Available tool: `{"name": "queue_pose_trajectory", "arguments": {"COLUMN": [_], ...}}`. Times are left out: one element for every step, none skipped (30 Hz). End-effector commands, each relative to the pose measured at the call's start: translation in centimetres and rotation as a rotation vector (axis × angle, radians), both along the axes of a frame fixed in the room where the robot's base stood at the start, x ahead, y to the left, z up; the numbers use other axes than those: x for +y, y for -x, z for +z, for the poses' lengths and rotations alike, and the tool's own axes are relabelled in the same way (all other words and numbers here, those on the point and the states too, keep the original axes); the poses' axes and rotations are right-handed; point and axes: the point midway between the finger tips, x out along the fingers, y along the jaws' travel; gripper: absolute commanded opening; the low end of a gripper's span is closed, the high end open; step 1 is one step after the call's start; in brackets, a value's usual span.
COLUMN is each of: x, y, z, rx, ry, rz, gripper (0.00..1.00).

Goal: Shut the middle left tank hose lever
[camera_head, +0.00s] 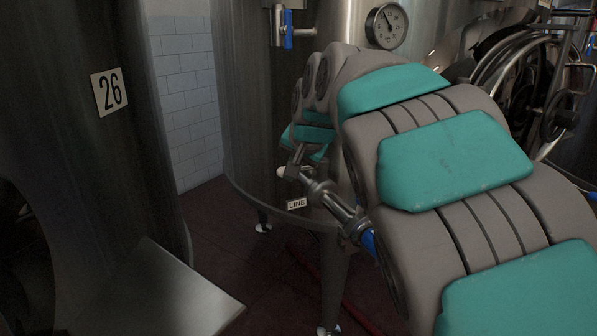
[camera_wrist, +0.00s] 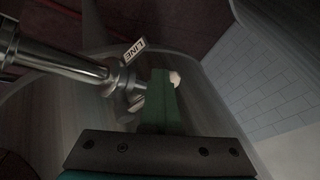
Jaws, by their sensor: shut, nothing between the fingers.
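A steel hose valve with its pipe (camera_head: 330,200) juts from the lower part of the middle tank (camera_head: 262,110), beside a "LINE" tag (camera_head: 297,204). A small lever with a pale knob (camera_head: 282,171) sits at its tank end. In the wrist view the pipe (camera_wrist: 60,62) comes in from the left, and the pale knob (camera_wrist: 175,79) shows just past my fingertips. My gripper (camera_wrist: 162,88) is shut and empty, close beside the knob; I cannot tell whether they touch. In the head view my gripper is mostly hidden behind my arm.
A tank marked "26" (camera_head: 110,91) stands at the left, with a flat metal ledge (camera_head: 165,295) below. A blue-handled valve (camera_head: 288,30) and a gauge (camera_head: 386,26) are above. Round hatch fittings (camera_head: 530,80) are at right. Dark red floor lies between the tanks.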

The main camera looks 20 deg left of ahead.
Motion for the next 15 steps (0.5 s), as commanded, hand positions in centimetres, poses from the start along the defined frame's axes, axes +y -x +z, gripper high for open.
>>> {"name": "queue_pose_trajectory", "arguments": {"x": [0.32, 0.39, 0.46, 0.52, 0.57, 0.64, 0.68, 0.7, 0.74, 0.77, 0.78, 0.8, 0.81, 0.82, 0.83], "y": [-0.02, -0.06, -0.11, -0.14, -0.17, -0.21, -0.22, -0.25, -0.26, -0.28, -0.28, -0.29, -0.31, -0.31, -0.31], "z": [-0.03, -0.04, -0.04, -0.04, -0.03, -0.02, -0.02, -0.01, 0.01, 0.03, 0.04, 0.06, 0.08, 0.1, 0.12], "rx": [0.001, 0.001, 0.001, 0.001, 0.001, 0.0, 0.0, 0.0, -0.001, -0.002, -0.003, -0.004, -0.004, -0.005, -0.005], "ry": [-0.001, -0.001, -0.001, -0.001, -0.001, -0.002, -0.002, -0.003, -0.003, -0.004, -0.004, -0.004, -0.004, -0.005, -0.005], "rz": [0.002, 0.002, 0.002, 0.002, 0.002, 0.002, 0.002, 0.003, 0.002, 0.002, 0.003, 0.003, 0.003, 0.003, 0.003], "gripper": [0.0, 0.0, 0.0, 0.0, 0.0, 0.0, 0.0, 0.0, 0.0, 0.0, 0.0, 0.0, 0.0, 0.0, 0.0]}}
